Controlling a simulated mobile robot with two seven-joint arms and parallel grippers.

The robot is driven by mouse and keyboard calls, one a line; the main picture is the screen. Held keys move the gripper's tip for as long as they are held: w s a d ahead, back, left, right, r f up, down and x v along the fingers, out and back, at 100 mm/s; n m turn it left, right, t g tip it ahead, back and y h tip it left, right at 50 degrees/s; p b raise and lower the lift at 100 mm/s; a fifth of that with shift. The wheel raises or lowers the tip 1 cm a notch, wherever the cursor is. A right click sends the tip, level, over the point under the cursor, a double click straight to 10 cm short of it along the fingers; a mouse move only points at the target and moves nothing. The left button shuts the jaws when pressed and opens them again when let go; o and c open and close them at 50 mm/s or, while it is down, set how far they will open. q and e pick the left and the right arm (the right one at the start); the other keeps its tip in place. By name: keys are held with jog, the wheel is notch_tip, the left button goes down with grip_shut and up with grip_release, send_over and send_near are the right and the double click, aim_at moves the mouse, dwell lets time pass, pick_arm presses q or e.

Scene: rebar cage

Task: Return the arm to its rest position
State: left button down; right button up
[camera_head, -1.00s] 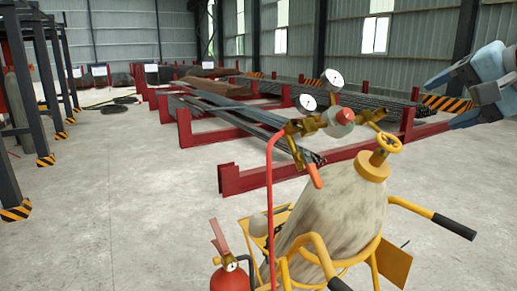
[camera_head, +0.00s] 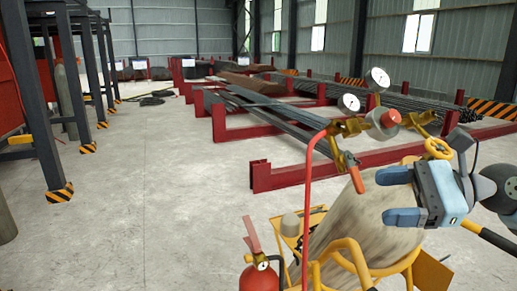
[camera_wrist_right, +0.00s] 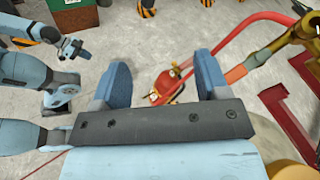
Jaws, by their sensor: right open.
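My right gripper (camera_head: 392,197) is open and empty in the head view, with its blue fingers pointing left. It appears in front of the large beige gas cylinder (camera_head: 345,232) on the yellow cart; I cannot tell whether it touches it. In the right wrist view the two blue fingers (camera_wrist_right: 162,84) stand wide apart with nothing held between them. My left gripper (camera_wrist_right: 72,50) shows at the upper left of the right wrist view, small; its jaw state is unclear. It is not in the head view.
A red fire extinguisher (camera_head: 259,277) and a red hose (camera_head: 307,200) are beside the cylinder. Gauges and a brass valve (camera_head: 352,126) sit above it. Red racks with steel bars (camera_head: 270,112) stand behind. The concrete floor (camera_head: 150,215) to the left is clear.

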jog(key=d+f+m+t+h, duration=0.1)
jog(key=d+f+m+t, duration=0.2)
jog(key=f+m, duration=0.6)
jog(key=d+f+m+t+h, duration=0.2)
jog(key=d+f+m+t, duration=0.15)
jog(key=f+m, duration=0.55)
jog(key=d+f+m+t+h, duration=0.15)
jog(key=f+m+t, duration=0.25)
jog(key=f+m, duration=0.55)
jog(key=s+d+f+m+g+h, duration=0.3)
jog(key=s+d+f+m+h, duration=0.15)
jog(key=s+f+m, duration=0.45)
jog(key=s+d+f+m+g+h, duration=0.3)
jog(key=s+d+f+m+h, duration=0.15)
jog(key=s+f+m, duration=0.5)
jog(key=w+a+f+m+t+y, duration=0.2)
jog(key=a+m, duration=0.6)
jog(key=a, duration=1.2)
pick_arm(q)
notch_tip(320, 180, up, 16)
jog(key=s+a+p, duration=0.1)
jog(key=p, duration=1.9)
jog(key=shift+a+f+y+p, duration=0.2)
jog(key=shift+f+y+p, duration=0.1)
jog(key=shift+p, duration=0.1)
pick_arm(e)
notch_tip(320, 180, up, 16)
jog(key=s+d, duration=0.1)
jog(key=shift+n, duration=0.3)
